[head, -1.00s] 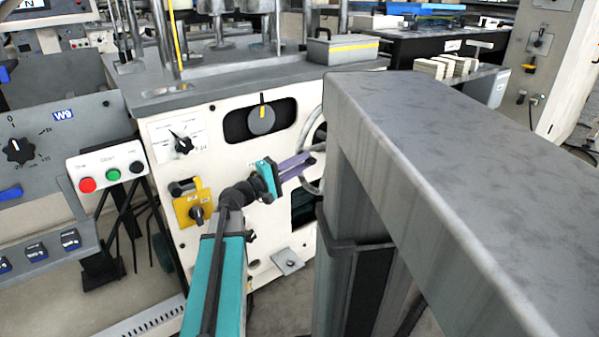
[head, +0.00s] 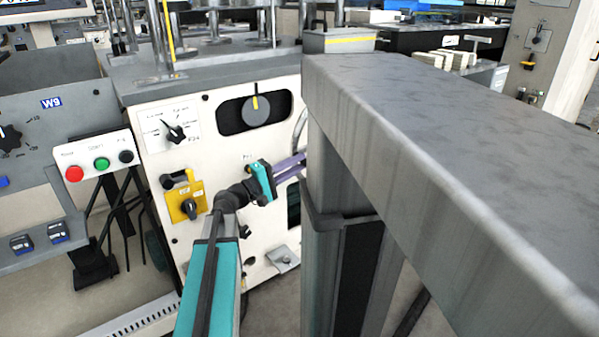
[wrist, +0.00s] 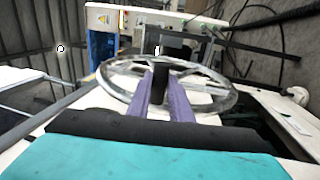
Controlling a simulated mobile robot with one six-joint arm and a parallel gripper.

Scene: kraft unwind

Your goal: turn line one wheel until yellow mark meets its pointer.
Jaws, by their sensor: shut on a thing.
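The line one wheel (wrist: 222,104) is a shiny metal ring with spokes, seen whole in the wrist view. In the head view only a slice of its rim (head: 300,124) shows, the rest hidden by a grey post. My gripper (wrist: 163,84) has purple fingers shut on the wheel's black handle (wrist: 176,70); it also shows in the head view (head: 300,166), partly behind the post. Above it, a grey dial (head: 262,113) sits in a dark window with its yellow mark (head: 255,102) near the top. A thin dark pointer (head: 256,88) stands just above; exact alignment is too small to tell.
A large grey beam (head: 430,140) on a post fills the right foreground, close to my gripper. The cream panel carries a selector knob (head: 175,132) and a yellow switch (head: 188,207). A button box (head: 100,162) is at left.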

